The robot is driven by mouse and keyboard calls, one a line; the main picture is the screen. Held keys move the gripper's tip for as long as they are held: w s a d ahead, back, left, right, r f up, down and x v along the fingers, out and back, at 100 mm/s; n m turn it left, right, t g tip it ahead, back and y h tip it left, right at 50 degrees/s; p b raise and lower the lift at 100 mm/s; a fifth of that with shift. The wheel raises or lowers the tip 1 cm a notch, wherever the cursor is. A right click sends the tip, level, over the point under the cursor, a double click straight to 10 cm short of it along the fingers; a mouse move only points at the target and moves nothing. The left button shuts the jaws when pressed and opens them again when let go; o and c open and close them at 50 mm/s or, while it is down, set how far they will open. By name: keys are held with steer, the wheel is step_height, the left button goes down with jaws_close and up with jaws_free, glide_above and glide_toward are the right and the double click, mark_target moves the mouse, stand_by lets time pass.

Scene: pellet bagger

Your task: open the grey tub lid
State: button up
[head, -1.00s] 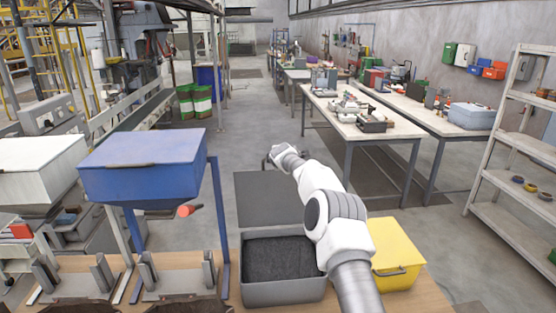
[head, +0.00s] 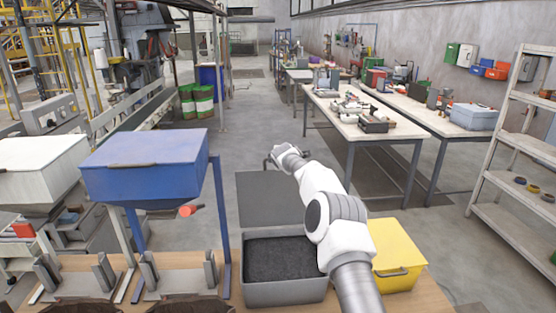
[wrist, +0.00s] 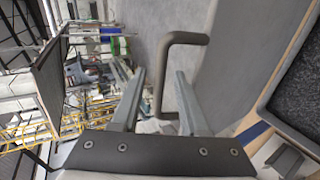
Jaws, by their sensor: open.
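The grey tub (head: 285,292) stands on the wooden bench with its top uncovered and dark pellets inside. Its grey lid (head: 262,200) is swung back beyond the tub's far edge, open. In the wrist view the lid (wrist: 240,65) is a flat grey panel with a bent bar handle (wrist: 188,38). My gripper (head: 272,160) is at the lid's far edge. In the wrist view my gripper (wrist: 161,75) is open, and the handle's outer bar shows between the two fingers, not gripped. My arm hides part of the tub's right side.
A yellow tub with a shut lid (head: 398,245) is right of the grey tub, close to my arm. A blue hopper (head: 145,165) on blue legs stands to the left, with a white hopper (head: 40,165) beyond it. Open floor lies past the bench.

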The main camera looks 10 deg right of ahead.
steer(key=b+v, duration=0.7)
steer(key=v, duration=1)
steer(key=shift+s, duration=0.2)
steer(key=s+d+r+m+g+h, duration=0.1)
steer(key=s+d+r+m, duration=0.15)
steer(key=s, duration=0.65)
steer(key=s+d+r+m+g, duration=0.1)
steer(key=s+m, duration=0.3)
steer(key=s, duration=0.4)
steer(key=s+d+r+m+g+h, duration=0.15)
steer(key=s+m, duration=0.25)
steer(key=s, duration=0.5)
steer(key=s+f+m+g, duration=0.1)
steer(key=s+f+m, duration=0.1)
steer(key=s, duration=0.6)
steer(key=s+f+m+g+y, duration=0.1)
steer(key=s+f+m, duration=0.2)
steer(key=s, duration=0.5)
steer(key=s+a+f+m+g+y, duration=0.1)
steer(key=s+f, duration=0.3)
steer(key=s, duration=0.4)
steer(key=shift+s+f+m, duration=0.2)
steer(key=shift+m, duration=0.55)
